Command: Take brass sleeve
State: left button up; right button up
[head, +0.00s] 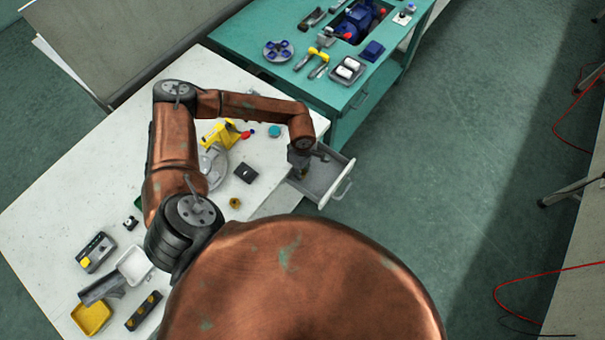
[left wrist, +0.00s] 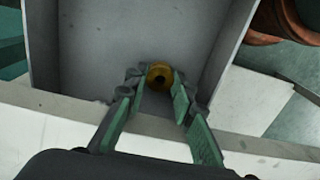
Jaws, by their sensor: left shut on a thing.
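The brass sleeve (left wrist: 160,75) is a short gold ring with a dark bore, seen between my left fingertips in the left wrist view. My left gripper (left wrist: 158,84) is shut on it, inside the open grey drawer (left wrist: 95,45). In the head view my left gripper (head: 298,160) hangs over the left part of the drawer (head: 325,178), and only a small brass bit shows below it. I cannot tell whether the sleeve touches the drawer floor. My right gripper is not in view.
The white table (head: 60,200) holds a yellow tool (head: 222,133), a black box (head: 246,173), a small brass piece (head: 235,203) and a yellow tray (head: 92,318). A green bench (head: 240,40) with a blue pump (head: 357,20) stands behind. The drawer's handle side faces open floor.

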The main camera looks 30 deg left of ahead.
pick_arm(q)
jog(key=shift+r+p, duration=0.35)
jog(key=shift+r, duration=0.25)
dwell(0.3)
jog(key=shift+r, duration=0.15)
jog(key=shift+r+p, duration=1.15)
jog(key=shift+r, duration=1)
